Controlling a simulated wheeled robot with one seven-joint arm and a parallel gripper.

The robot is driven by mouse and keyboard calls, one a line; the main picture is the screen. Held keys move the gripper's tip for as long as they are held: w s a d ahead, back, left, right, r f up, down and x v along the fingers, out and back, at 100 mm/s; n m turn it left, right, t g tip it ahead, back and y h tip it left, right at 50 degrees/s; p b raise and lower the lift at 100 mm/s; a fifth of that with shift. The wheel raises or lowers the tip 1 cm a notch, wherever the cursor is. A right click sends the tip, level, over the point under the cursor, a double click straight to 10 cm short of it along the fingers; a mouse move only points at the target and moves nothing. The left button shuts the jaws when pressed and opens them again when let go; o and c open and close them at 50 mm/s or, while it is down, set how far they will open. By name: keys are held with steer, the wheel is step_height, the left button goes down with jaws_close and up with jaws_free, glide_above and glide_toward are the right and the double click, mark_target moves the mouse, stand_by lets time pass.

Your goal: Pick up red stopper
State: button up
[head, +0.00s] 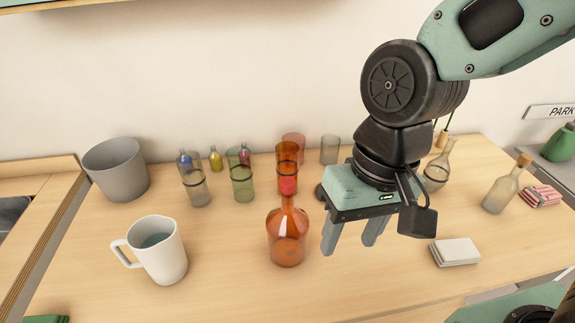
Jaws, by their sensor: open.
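A red stopper (288,185) appears to sit upright in the neck of a round orange glass bottle (287,243) near the middle of the table. A tall orange glass (287,156) stands right behind it, so the stopper's upper edge blends with the glass in the picture. My gripper (350,242) is to the right of the bottle, fingers pointing down, open and with nothing seen between them. It is apart from the stopper and the bottle.
A white pitcher (163,253) and a grey bucket (116,170) stand at left. Banded glasses (241,176) and small bottles line the back. A white block (455,252), a corked bottle (505,187) and folded cloth (540,196) are at right. The front middle table is clear.

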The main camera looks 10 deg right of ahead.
steer(key=w+r+m+y+p, duration=0.2)
steer(key=w+r+m+p, duration=0.3)
steer(key=r+m+p, duration=0.4)
steer(key=m+y+p, duration=0.1)
steer(key=m+p, duration=0.5)
steer(key=m, duration=0.5)
glide_toward(288, 181)
steer(key=shift+t, duration=0.3)
steer(key=shift+s+b+x, duration=0.15)
steer(key=shift+b+x, duration=0.4)
steer(key=shift+x, duration=1.6)
steer(key=shift+s+b+x, duration=0.1)
steer(key=shift+b+x, duration=0.4)
steer(key=shift+x, duration=1.7)
steer(key=c, duration=1.1)
